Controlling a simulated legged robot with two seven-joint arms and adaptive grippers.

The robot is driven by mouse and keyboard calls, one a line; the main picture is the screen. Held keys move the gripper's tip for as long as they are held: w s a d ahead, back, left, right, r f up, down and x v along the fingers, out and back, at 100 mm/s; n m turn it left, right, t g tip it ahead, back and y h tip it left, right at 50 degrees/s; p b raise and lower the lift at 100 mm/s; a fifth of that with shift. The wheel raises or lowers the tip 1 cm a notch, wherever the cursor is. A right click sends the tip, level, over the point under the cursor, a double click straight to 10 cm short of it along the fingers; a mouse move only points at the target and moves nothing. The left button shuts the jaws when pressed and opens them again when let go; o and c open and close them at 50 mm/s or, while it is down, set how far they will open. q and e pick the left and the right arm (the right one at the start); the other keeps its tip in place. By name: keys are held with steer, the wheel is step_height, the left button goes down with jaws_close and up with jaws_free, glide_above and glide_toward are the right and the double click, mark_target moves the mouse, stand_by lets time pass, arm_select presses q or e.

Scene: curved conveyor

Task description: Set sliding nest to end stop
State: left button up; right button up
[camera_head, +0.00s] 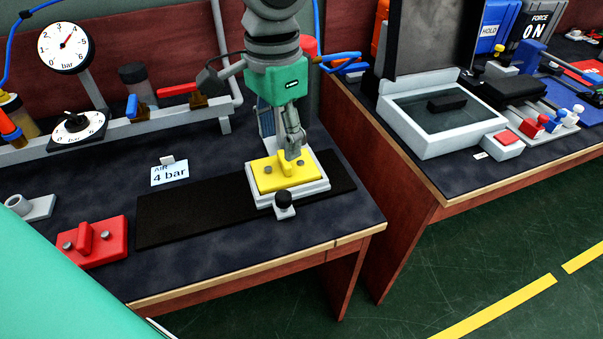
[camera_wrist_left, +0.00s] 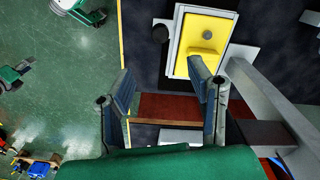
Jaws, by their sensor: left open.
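The sliding nest (camera_head: 262,196) is a white base carrying a yellow plate (camera_head: 271,181) with a raised grip and round studs. It sits toward the right end of a dark flat strip (camera_head: 180,215), with a black knob (camera_head: 284,198) at its front. The yellow plate (camera_wrist_left: 203,38) also shows in the left wrist view. My left gripper (camera_head: 291,152) is over the plate near its grip; contact cannot be told. In the left wrist view its two fingers (camera_wrist_left: 162,72) are spread and empty between. No end stop is clearly identifiable. My right gripper is not visible.
A red block (camera_head: 105,247) with a grip lies left of the strip. A "4 bar" label (camera_head: 170,173) stands behind the strip. Gauges, valves and a pipe (camera_head: 150,120) line the back. A gap separates this table from the right-hand table (camera_head: 430,180). The strip's left part is clear.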

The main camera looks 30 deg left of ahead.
mark_target(283, 194)
arm_select(q)
step_height(283, 194, down, 14)
steer(key=b, duration=0.5)
steer(key=shift+r, duration=0.2)
steer(key=shift+c, duration=0.5)
jaws_close()
steer(key=w+d+p, duration=0.2)
steer(key=w, duration=0.1)
steer(key=w+d+p, duration=0.2)
steer(key=d, duration=0.1)
steer(key=shift+w+r+p, duration=0.15)
steer(key=shift+w+p, duration=0.2)
steer(key=shift+w, duration=0.05)
steer(key=shift+a, duration=0.15)
